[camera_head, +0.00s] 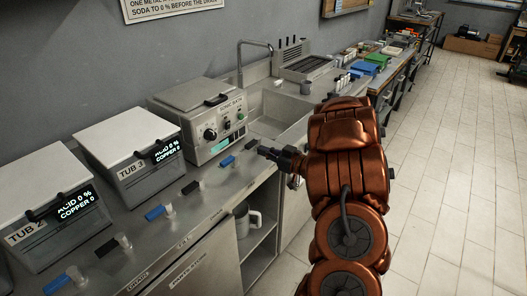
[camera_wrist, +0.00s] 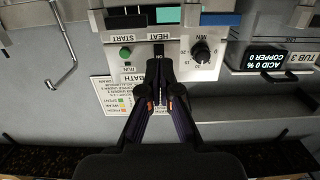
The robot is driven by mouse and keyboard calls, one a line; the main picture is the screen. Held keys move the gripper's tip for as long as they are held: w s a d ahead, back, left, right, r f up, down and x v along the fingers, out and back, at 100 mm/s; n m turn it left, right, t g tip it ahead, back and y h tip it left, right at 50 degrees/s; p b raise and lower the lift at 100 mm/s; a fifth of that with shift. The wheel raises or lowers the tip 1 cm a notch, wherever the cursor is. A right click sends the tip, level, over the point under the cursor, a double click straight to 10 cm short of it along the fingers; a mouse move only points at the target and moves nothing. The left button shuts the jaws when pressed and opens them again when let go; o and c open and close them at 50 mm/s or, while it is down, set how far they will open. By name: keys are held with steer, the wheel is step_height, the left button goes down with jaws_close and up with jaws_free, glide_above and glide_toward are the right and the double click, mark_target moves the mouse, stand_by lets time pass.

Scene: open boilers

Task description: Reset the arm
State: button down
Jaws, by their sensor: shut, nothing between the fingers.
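My gripper (camera_head: 266,153) is at the end of my copper-coloured arm, held out over the front edge of the steel counter, in front of the sonic bath unit (camera_head: 205,125). In the wrist view my gripper (camera_wrist: 163,68) has its fingers together with nothing between them. Behind them, upside down, is the sonic bath's front panel (camera_wrist: 182,70) with a dark knob, a green button and a HEAT label. Whether the fingertips touch anything is hard to tell, but in the head view they look clear of the panel.
Tub 3 (camera_head: 130,155) and another tub (camera_head: 45,213) stand left of the bath, lids shut. Small blue and black blocks (camera_head: 155,212) line the counter front. A sink (camera_head: 280,115) and tap lie behind. A mug (camera_head: 253,222) sits on the shelf below. The tiled floor at right is clear.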

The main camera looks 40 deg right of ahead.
steer(key=shift+w, duration=0.1)
stand_by(0.3)
steer(key=shift+w+d+h, duration=0.1)
steer(key=shift+w+h, duration=0.2)
steer(key=shift+h, duration=0.1)
steer(key=s+a+r+m+g+h, duration=0.35)
steer(key=s+r+g+h, duration=0.25)
steer(key=g+h, duration=0.25)
steer(key=s+a+f+g+y, duration=0.2)
steer(key=s+a+g+y, duration=0.3)
steer(key=s+a, duration=2.2)
steer(key=s+g, duration=0.4)
steer(key=shift+n+g, duration=0.35)
